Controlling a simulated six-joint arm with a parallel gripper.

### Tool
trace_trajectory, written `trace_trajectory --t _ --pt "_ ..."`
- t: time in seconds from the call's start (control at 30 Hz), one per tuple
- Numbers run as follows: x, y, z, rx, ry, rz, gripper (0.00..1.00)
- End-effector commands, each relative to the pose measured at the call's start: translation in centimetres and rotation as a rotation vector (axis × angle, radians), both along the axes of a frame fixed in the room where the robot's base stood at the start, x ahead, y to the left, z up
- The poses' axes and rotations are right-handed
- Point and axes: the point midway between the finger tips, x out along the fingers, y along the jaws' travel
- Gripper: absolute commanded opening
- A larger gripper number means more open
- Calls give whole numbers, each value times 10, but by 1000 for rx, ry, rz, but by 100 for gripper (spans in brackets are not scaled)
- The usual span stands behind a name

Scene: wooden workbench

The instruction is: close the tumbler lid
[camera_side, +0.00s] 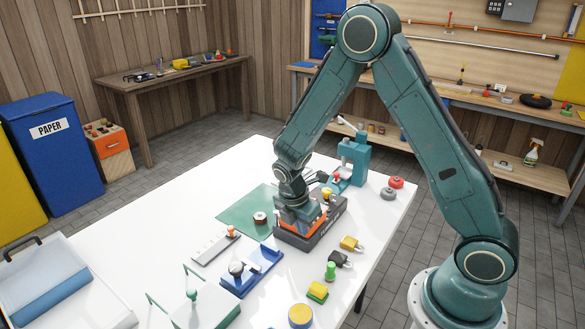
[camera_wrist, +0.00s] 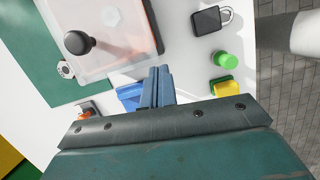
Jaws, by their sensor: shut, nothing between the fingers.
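A dark grey box with an orange band (camera_side: 312,222) stands on the white table, right below my gripper (camera_side: 296,212) in the side view. In the wrist view its top (camera_wrist: 120,35) looks pale and see-through with an orange edge, and a black round knob (camera_wrist: 78,42) shows over it. This may be the tumbler; I cannot tell how far its lid is open. My gripper also shows in the wrist view (camera_wrist: 158,88), with its fingers together and empty, beside the box's near edge in the picture. The arm hides part of the box in the side view.
A teal press (camera_side: 352,160) stands behind. A green mat (camera_side: 235,209) lies left.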

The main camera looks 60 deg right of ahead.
Motion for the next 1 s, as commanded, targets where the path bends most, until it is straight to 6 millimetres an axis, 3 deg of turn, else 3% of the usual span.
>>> trace_trajectory --t 0.67,1.0 --pt "-1 -3 0 1 -1 -2 0" --pt "-1 16 0 1 -1 2 0"
